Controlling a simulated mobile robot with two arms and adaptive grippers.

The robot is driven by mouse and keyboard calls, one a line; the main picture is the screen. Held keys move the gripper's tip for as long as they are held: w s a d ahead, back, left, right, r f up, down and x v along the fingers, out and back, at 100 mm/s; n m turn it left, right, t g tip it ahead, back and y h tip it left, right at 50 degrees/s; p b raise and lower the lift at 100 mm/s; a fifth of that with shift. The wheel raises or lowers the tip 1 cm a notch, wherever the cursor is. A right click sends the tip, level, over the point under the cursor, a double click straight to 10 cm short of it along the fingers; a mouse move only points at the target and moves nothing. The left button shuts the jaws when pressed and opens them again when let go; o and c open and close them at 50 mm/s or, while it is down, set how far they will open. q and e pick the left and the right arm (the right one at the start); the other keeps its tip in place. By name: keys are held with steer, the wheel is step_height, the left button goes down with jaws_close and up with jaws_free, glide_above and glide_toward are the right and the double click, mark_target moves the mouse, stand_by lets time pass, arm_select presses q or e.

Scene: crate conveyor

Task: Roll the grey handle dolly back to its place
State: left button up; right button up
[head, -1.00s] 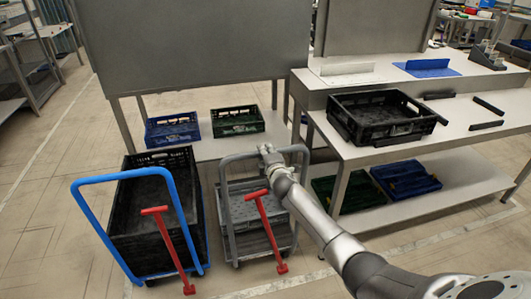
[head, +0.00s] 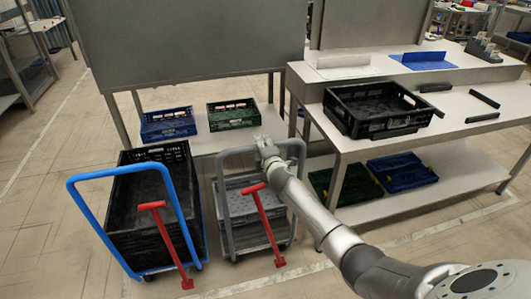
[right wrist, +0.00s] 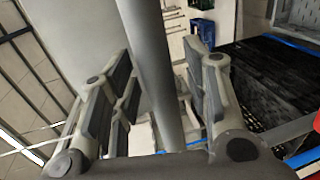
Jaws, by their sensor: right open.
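The grey handle dolly (head: 221,190) stands on the floor in front of the table, carrying a grey crate (head: 240,206). Its grey hoop handle rises at the front, and a red T-bar (head: 266,220) leans up before it. My right gripper (head: 266,148) is at the top bar of this handle. In the right wrist view the grey handle bar (right wrist: 150,70) passes between the open fingers of my right gripper (right wrist: 160,105), with gaps visible on both sides. My left gripper is not in view.
A blue handle dolly (head: 78,205) with black crates (head: 130,210) stands close on the left. The table (head: 345,145) with a black crate (head: 375,125) is close on the right. Floor to the left and front is open.

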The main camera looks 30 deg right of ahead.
steer(key=v, duration=1.1)
steer(key=shift+s, duration=0.35)
steer(key=shift+r, duration=0.1)
stand_by(0.4)
steer(key=s+a+f+m+g+y, duration=0.1)
steer(key=s+f+m+g, duration=0.1)
steer(key=s+f, duration=0.65)
steer(key=s+a+f+m+g, duration=0.1)
steer(key=s+f+m+g, duration=0.15)
steer(key=f, duration=1.15)
steer(key=s+a+f+m+g+y, duration=0.1)
steer(key=s+f+g, duration=0.35)
steer(key=f, duration=0.75)
steer(key=s+a+f+m+g, duration=0.1)
steer(key=s+f, duration=0.5)
steer(key=s, duration=0.7)
steer(key=s+a+f+m+g+y, duration=0.1)
steer(key=s+a+f+m, duration=0.3)
steer(key=s, duration=1)
steer(key=s+a+f+m+g, duration=0.2)
steer(key=s+f, duration=0.6)
steer(key=s, duration=0.5)
steer(key=shift+s+a+f+g+y, duration=0.25)
steer(key=shift+a+f+g+y, duration=0.15)
steer(key=shift+a+g, duration=0.35)
